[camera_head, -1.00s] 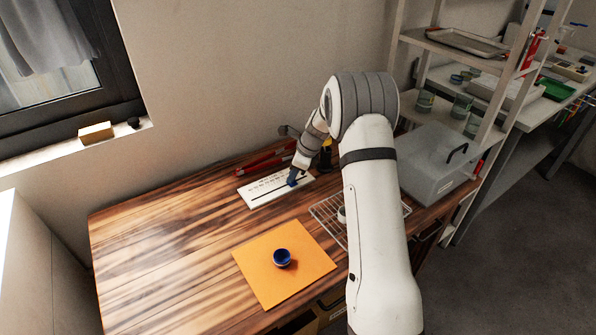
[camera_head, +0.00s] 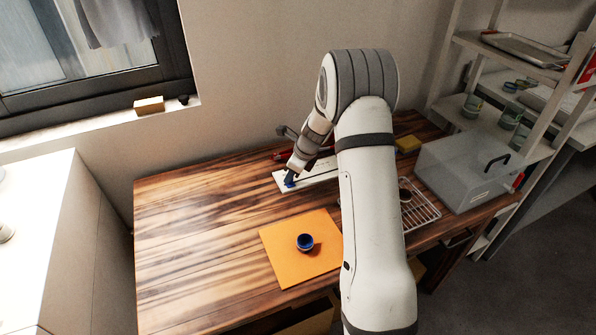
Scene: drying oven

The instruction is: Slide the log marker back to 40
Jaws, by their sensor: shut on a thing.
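The log board (camera_head: 319,176) is a long white strip lying on the wooden table near the wall. Its right part is hidden behind my arm, and its scale numbers are too small to read. The blue marker (camera_head: 289,183) is near the board's left end. My gripper (camera_head: 290,178) points down at it and is shut on it; the fingertips are small and partly hidden.
An orange mat (camera_head: 283,262) with a blue cup (camera_head: 305,242) lies in front of the board. A wire rack (camera_head: 424,213) and a grey clear box (camera_head: 455,180) stand to the right. The table's left side is clear.

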